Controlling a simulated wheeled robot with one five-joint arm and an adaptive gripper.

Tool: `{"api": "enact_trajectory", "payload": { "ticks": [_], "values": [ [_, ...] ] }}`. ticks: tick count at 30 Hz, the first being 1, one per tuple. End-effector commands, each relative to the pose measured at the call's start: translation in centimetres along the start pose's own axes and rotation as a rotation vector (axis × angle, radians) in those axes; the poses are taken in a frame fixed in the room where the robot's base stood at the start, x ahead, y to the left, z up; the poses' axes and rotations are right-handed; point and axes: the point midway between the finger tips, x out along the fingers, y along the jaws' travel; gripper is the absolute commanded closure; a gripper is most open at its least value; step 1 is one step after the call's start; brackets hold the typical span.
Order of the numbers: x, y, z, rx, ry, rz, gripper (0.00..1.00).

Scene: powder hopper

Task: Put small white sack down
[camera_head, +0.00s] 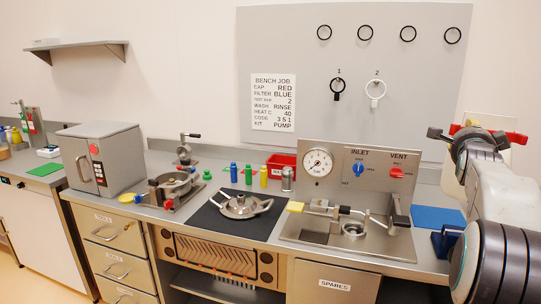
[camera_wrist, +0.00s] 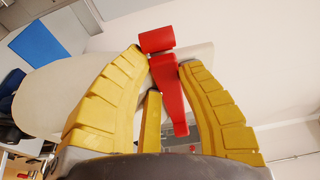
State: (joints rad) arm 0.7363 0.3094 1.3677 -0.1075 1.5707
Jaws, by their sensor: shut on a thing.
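The small white sack (camera_head: 450,188) is a cream-white body, partly hidden behind my arm at the right of the head view. In the wrist view the sack (camera_wrist: 110,92) is a large pale shape beyond the fingers, with a red bar (camera_wrist: 168,88) at its top. My gripper (camera_wrist: 165,58) has yellow fingers closed on either side of that red bar. In the head view my gripper (camera_head: 478,136) is high at the right, with red parts beside it. The sack appears to hang above the bench; its underside is not clear.
A blue mat (camera_head: 438,217) lies on the right of the bench, with a dark blue stand (camera_head: 446,241) in front. Left of it is the sink unit with gauge panel (camera_head: 357,172). A black mat (camera_head: 215,220) holds a metal lidded part. A board covers the wall behind.

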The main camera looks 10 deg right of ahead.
Motion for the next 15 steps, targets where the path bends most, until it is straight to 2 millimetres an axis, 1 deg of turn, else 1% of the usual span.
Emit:
{"api": "enact_trajectory", "payload": {
  "ticks": [8, 14, 15],
  "values": [
    [-2.5, 7.4, 2.5, -0.001, -0.041, -0.002, 1.00],
    [-4.9, 14.2, 5.7, -0.001, -0.096, 0.000, 1.00],
    [-5.5, 15.7, 6.4, -0.001, -0.110, 0.002, 1.00]
  ]
}}
